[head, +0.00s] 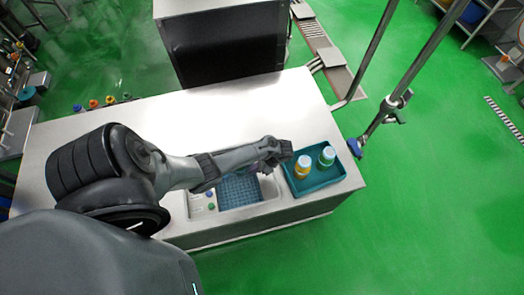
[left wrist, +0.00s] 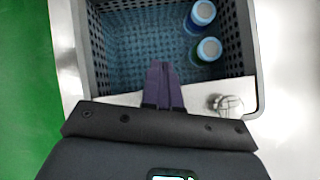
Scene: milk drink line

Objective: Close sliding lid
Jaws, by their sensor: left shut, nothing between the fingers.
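My left gripper (head: 272,163) reaches in from the left in the head view, over the right side of an open basin with a blue grid floor (head: 238,192). In the left wrist view its purple fingers (left wrist: 162,64) are shut with nothing between them. They point into the basin, whose perforated wall (left wrist: 85,50) shows there. A pale panel (left wrist: 205,93) with a round metal knob (left wrist: 228,104) lies across the basin's near end, partly hidden by the gripper. It may be the sliding lid. I cannot tell whether the fingers touch it. The rest of the basin is uncovered.
Two bottles stand in the basin, one blue (left wrist: 201,15) and one green (left wrist: 208,51). The steel table (head: 220,113) behind my arm is clear.

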